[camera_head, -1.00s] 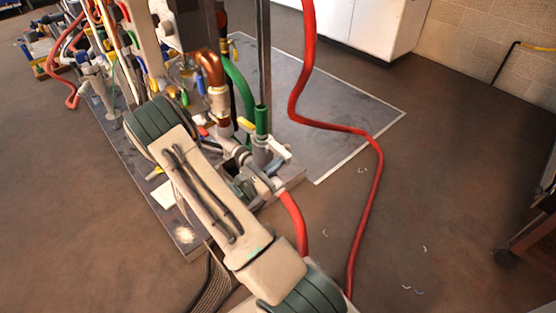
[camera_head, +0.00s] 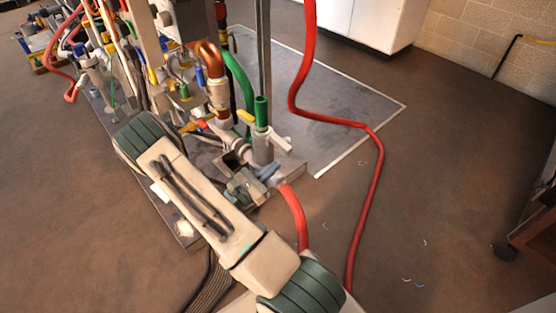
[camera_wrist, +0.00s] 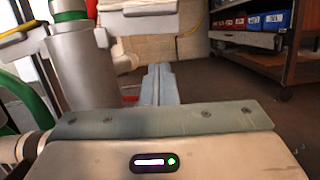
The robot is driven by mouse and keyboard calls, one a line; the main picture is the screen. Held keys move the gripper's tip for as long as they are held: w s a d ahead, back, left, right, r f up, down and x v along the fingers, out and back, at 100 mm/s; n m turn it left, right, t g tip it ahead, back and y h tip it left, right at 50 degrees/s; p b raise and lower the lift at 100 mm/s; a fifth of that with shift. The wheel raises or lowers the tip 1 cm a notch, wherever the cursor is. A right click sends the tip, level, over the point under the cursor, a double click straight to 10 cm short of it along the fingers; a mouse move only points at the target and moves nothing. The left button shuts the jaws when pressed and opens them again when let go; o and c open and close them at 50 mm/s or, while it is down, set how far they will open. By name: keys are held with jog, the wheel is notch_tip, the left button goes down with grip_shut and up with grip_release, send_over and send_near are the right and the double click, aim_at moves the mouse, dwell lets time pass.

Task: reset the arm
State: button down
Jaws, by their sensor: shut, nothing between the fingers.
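My gripper (camera_wrist: 158,84) is shut and empty in the wrist view, its two grey fingers side by side and pointing away from the camera. In the head view, my arm runs from the bottom right up to the left and folds back. The gripper (camera_head: 269,171) shows there beside the foot of the pipe stand. A grey vertical pipe (camera_wrist: 84,72) stands just left of the fingers in the wrist view. Whether anything touches the gripper, I cannot tell.
The heater rig with a green-topped pipe (camera_head: 261,112) and copper pipe (camera_head: 212,62) stands close by. A red hose (camera_head: 372,190) runs down the right. A shelf cart with blue bins (camera_wrist: 270,21) stands beyond. Floor (camera_head: 450,150) at right is mostly clear.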

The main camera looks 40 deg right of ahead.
jog(key=p+v, duration=0.1)
jog(key=v, duration=0.7)
jog(key=s+a+r+m+y+p, duration=0.4)
jog(key=r+p, duration=0.6)
jog(key=r, duration=0.9)
jog(key=s+a+r+m+t+y+p, duration=0.1)
jog(key=s+a+r+m+y+p, duration=0.3)
jog(key=r, duration=1.4)
jog(key=s+a+r+m+y+p, duration=0.5)
jog(key=r+m+y+p, duration=0.5)
jog(key=r+p, duration=0.7)
notch_tip(320, 180, up, 3)
jog(key=y, duration=0.2)
jog(key=shift+a+f+y, duration=0.15)
jog(key=shift+a+y, duration=0.2)
jog(key=shift+y, duration=0.05)
